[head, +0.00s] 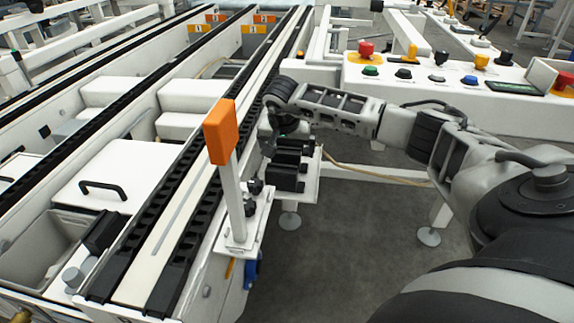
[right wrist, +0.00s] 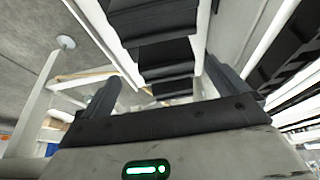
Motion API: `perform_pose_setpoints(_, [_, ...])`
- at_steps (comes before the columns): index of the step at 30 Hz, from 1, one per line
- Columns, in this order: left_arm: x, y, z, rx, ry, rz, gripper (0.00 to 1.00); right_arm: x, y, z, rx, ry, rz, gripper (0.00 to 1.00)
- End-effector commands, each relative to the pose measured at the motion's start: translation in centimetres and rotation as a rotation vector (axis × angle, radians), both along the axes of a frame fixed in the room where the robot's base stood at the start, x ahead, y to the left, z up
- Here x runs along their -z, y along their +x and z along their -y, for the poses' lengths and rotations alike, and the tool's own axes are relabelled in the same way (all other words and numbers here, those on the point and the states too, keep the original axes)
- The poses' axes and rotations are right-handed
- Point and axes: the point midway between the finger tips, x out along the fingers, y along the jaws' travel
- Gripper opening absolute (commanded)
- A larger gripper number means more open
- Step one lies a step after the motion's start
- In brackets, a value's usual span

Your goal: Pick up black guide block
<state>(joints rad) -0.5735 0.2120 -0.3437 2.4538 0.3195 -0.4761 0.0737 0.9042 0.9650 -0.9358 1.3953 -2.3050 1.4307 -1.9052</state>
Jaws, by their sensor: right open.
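Several black guide blocks (head: 286,178) sit in a row on a small white shelf (head: 309,186) at the side of the conveyor in the head view. My right gripper (head: 268,142) is at the far end of this row, pointing down, its fingers partly hidden by the arm and blocks. In the right wrist view, the right gripper (right wrist: 163,72) is open, with one dark finger on each side. The row of black blocks (right wrist: 165,50) shows between and beyond the fingers. I cannot tell whether a finger touches a block. My left gripper is not in view.
An orange-topped post (head: 221,132) with black knobs stands left of the shelf. Conveyor rails (head: 160,190) run along the left. A white control panel (head: 430,78) with coloured buttons stands behind my right arm. The grey floor (head: 345,225) right of the shelf is clear.

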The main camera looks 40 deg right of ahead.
Motion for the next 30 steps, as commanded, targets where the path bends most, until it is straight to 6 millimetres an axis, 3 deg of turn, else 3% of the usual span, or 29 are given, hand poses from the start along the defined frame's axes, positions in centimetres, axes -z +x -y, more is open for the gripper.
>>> perform_pose_setpoints(7, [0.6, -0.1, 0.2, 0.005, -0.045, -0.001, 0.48, 2.1, 1.1, 0.6, 0.002, 0.001, 0.002, 0.98])
perform_pose_setpoints(13, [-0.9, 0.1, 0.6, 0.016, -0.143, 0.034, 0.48, 4.4, 2.3, 1.6, 0.001, 0.001, 0.001, 0.98])
perform_pose_setpoints(23, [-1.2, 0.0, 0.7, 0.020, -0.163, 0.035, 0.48, 4.8, 2.5, 1.9, -0.001, -0.002, 0.001, 0.98])
perform_pose_setpoints(28, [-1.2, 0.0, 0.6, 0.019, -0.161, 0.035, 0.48, 4.8, 2.5, 1.9, -0.001, -0.001, 0.000, 0.54])
perform_pose_setpoints(29, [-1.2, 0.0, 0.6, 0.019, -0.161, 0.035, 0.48, 4.8, 2.5, 1.9, -0.001, -0.001, 0.000, 0.47])
perform_pose_setpoints(30, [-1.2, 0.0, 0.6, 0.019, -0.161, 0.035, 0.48, 4.8, 2.5, 1.9, -0.001, -0.001, 0.000, 0.47])
